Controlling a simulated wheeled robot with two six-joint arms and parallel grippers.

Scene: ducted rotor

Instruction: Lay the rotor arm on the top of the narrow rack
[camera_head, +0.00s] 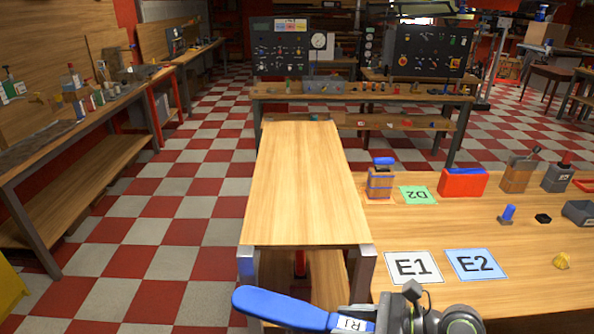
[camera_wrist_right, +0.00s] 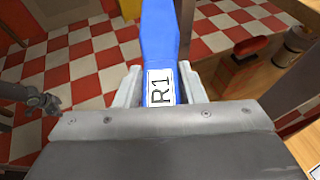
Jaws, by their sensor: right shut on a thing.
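The rotor arm (camera_head: 278,308) is a long blue piece with a rounded end and a white R1 label. My right gripper (camera_head: 368,318) is shut on its labelled end, and the blue end sticks out to the left. In the right wrist view the rotor arm (camera_wrist_right: 160,45) sits between the two fingers of the gripper (camera_wrist_right: 160,88). The narrow rack (camera_head: 305,185) has a bare wooden top and metal corner posts. In the head view the rotor arm appears in front of the rack's near edge. My left gripper is not seen in the head view.
Right of the rack is a table with cards E1 (camera_head: 412,267), E2 (camera_head: 476,265) and D2 (camera_head: 418,195). It also bears a red block (camera_head: 462,183), a wooden block (camera_head: 380,182) and a blue peg (camera_head: 507,214). Checkered floor is free left of the rack.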

